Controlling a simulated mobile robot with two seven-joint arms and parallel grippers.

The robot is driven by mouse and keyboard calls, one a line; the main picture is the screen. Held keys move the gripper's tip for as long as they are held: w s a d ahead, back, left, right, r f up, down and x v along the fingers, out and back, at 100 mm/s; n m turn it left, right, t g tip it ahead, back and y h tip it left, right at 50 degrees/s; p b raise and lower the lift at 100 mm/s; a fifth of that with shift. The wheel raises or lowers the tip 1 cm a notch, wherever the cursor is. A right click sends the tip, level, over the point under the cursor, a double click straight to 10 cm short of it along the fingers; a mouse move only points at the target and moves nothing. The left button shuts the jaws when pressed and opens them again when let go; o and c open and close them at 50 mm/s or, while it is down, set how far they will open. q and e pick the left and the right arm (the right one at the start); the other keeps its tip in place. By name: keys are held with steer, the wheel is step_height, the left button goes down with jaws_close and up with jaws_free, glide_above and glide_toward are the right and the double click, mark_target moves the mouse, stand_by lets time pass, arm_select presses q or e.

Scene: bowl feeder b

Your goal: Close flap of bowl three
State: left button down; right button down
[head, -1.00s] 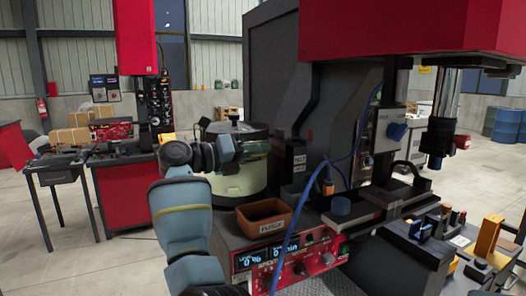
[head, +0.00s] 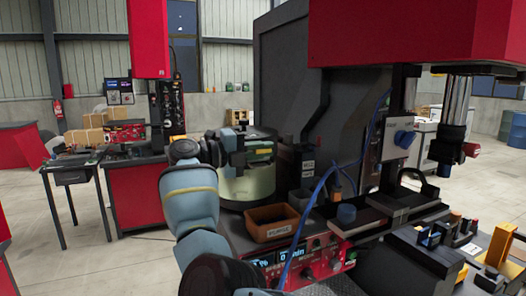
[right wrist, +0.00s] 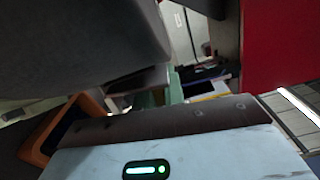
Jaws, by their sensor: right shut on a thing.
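A pale green round bowl (head: 248,186) with a dark top stands at the middle, against the grey machine housing. I cannot read a bowl number on it.
An orange-brown bin labelled PURGE (head: 271,223) stands just in front of the bowl. A blue cable (head: 318,200) runs down beside it, above a red control panel (head: 300,262). The grey housing (head: 280,85) rises behind.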

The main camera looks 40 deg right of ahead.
mark_target(254, 151)
arm_select(q)
steer(key=shift+w+d+r, duration=0.1)
steer(key=shift+d, duration=0.05)
arm_select(e)
steer(key=c, duration=1.5)
jaws_free()
